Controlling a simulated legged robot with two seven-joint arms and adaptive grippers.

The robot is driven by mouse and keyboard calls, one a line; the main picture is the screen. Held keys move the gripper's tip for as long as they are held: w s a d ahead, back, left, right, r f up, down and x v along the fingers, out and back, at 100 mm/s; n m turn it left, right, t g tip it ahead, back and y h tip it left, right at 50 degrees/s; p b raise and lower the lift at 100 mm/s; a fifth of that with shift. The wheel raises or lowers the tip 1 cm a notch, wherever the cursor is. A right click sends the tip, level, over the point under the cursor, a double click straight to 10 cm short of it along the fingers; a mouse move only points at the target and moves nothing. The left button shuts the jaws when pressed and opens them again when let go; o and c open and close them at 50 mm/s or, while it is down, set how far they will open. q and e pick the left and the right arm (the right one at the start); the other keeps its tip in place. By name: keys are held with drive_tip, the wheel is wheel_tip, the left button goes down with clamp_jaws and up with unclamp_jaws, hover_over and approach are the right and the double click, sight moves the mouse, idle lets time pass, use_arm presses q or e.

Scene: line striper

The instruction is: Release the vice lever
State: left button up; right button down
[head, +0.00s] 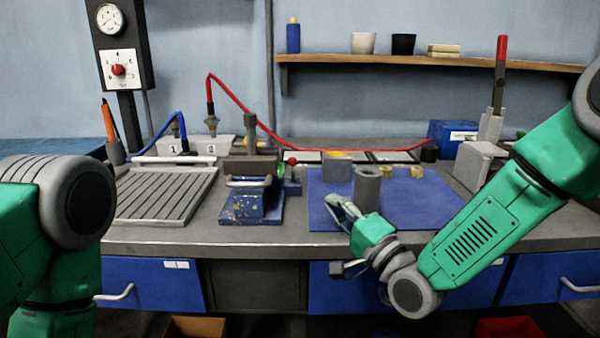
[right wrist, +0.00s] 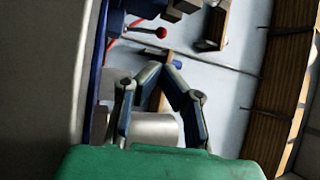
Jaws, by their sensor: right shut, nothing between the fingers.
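The blue vice (head: 250,203) stands on the bench left of centre. A lever with a red ball knob (head: 292,161) is at its right side. In the right wrist view the red knob (right wrist: 161,32) shows near the top, beyond the fingertips and apart from them. My right gripper (head: 334,203) is shut and empty over the blue mat, to the right of the vice and nearer the bench's front edge. In the right wrist view its fingers (right wrist: 158,72) come together at the tips. My left arm shows at the left edge, but its gripper is out of view.
A grey cylinder (head: 367,188) stands on the blue mat (head: 425,205), close beside my right gripper. A slotted plate (head: 165,196) lies left of the vice. A red hose (head: 245,105) arches behind. A tall red-handled lever (head: 501,60) rises at the right.

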sight(293, 170)
drive_tip(key=b+x, duration=0.1)
drive_tip(key=x, duration=1.1)
drive_tip(key=shift+w+a, duration=0.1)
drive_tip(key=shift+r, duration=0.1)
